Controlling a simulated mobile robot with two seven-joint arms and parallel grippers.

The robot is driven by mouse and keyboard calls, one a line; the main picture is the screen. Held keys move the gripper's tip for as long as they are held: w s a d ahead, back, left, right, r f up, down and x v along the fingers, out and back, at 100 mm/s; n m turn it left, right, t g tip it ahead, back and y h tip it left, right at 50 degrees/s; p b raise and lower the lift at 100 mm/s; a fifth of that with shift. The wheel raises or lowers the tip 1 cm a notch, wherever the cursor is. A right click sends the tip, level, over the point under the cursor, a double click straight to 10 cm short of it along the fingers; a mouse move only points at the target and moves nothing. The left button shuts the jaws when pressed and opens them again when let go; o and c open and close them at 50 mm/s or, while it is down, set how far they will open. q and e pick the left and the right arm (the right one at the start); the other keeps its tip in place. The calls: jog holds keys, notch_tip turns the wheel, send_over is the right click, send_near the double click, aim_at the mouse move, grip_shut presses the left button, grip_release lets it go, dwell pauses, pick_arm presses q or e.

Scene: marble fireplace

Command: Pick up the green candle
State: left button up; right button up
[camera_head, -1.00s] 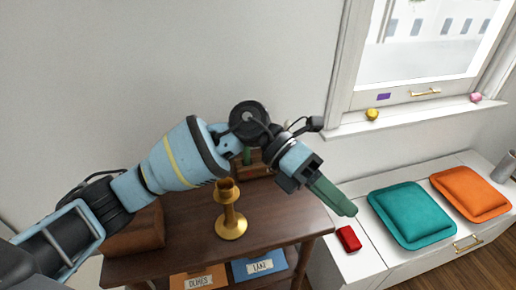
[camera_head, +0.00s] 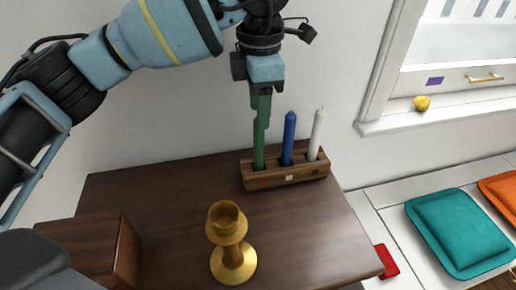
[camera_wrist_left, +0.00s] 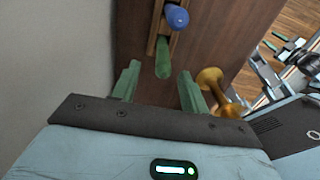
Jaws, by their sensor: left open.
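The green candle (camera_head: 258,155) stands upright in the left slot of a wooden candle holder (camera_head: 290,175), beside a blue candle (camera_head: 288,140) and a white candle (camera_head: 318,135). My left gripper (camera_head: 261,112) points down just above the green candle. Its green fingers hide the candle's upper part in the head view. In the left wrist view, the fingers (camera_wrist_left: 160,88) are apart, with the green candle (camera_wrist_left: 163,58) ahead and in line with the gap. The blue candle (camera_wrist_left: 176,18) is behind it. My right gripper (camera_wrist_left: 285,45) shows small at the right there.
A brass candlestick (camera_head: 230,245) stands on the dark wooden tabletop (camera_head: 310,235) in front of the holder. A brown box (camera_head: 90,245) is at the left. A red object (camera_head: 386,262) and teal cushion (camera_head: 460,232) lie on the white bench at right. The wall is behind.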

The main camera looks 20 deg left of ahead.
aim_at(259, 139)
pick_arm(q)
jog(key=shift+s+d+r, duration=0.2)
jog(key=shift+s, duration=0.05)
jog(key=shift+f, duration=0.1)
jog(key=shift+w+a+f, duration=0.1)
jog(key=shift+f, duration=3.85)
grip_shut()
pick_arm(e)
jog(key=shift+s+d+f, duration=0.15)
jog(key=shift+s+f, duration=0.05)
jog(key=shift+s, duration=0.5)
